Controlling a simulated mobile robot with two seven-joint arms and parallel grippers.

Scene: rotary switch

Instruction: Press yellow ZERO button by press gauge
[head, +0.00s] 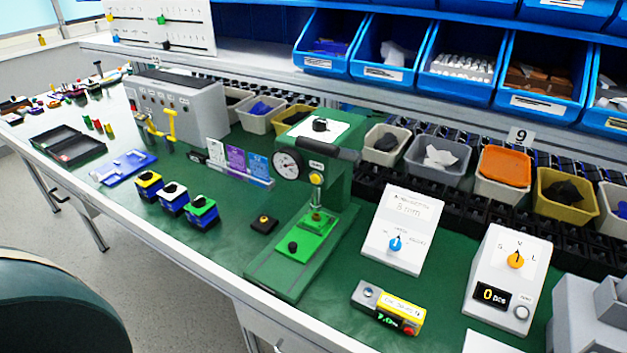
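A green press (330,180) stands on the green mat in the middle of the bench. A round dial gauge (288,164) with a white face is on its front. Just right of the gauge is a small white label (317,165), too small to read surely. A round yellow button (316,179) shows just below that label. It looks uncovered, and I cannot tell whether it is pressed. Neither of my grippers is in view.
A black block with a yellow top (263,223) lies left of the press base (293,258). A yellow handheld device (388,308) and a white box with a blue knob (395,243) are to the right. Small bins (387,145) stand behind. Bare mat lies front left.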

